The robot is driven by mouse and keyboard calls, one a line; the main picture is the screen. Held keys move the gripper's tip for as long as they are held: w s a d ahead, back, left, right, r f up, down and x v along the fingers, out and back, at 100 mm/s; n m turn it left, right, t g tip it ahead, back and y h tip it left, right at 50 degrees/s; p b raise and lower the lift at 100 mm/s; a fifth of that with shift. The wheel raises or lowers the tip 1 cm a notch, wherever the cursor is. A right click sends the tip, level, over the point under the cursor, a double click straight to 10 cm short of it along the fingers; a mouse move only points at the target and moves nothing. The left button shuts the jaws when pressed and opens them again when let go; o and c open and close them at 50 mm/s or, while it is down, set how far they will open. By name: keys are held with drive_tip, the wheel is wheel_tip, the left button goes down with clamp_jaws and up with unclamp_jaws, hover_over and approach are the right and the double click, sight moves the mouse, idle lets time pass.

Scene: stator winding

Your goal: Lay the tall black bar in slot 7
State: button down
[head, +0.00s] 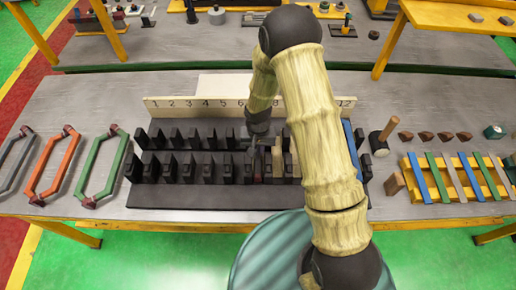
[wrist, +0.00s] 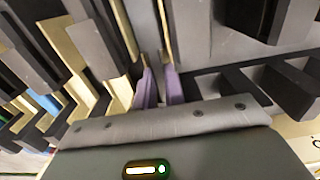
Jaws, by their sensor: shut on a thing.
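The dark slotted block (head: 205,198) stands on the grey table with two rows of upright black teeth. My gripper (head: 257,150) is low among the teeth, right of number 6. In the wrist view its purple fingers (wrist: 159,82) are close together, shut on the narrow dark bar (wrist: 151,42) between them. The bar's lower end is hidden, so I cannot tell how deep it sits. Pale tan strips (wrist: 122,30) line nearby slots.
Grey, orange (head: 53,162) and green (head: 102,168) hexagonal frames lie on the left. A yellow rack (head: 408,178) with coloured bars, a mallet (head: 382,138) and several brown pieces are on the right. A blue bar (head: 350,148) is at the block's right end.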

drive_tip(key=shift+f, duration=0.2)
drive_tip(key=c, duration=1.4)
unclamp_jaws()
drive_tip(key=shift+r+p, duration=0.4)
drive_tip(key=shift+r, duration=0.4)
drive_tip(key=shift+r+p, duration=2.6)
drive_tip(key=shift+r, duration=1.2)
drive_tip(key=r, duration=0.1)
wheel_tip(320, 180, up, 16)
drive_tip(key=b, duration=0.4)
hover_over(258, 151)
drive_tip(key=shift+r, duration=0.15)
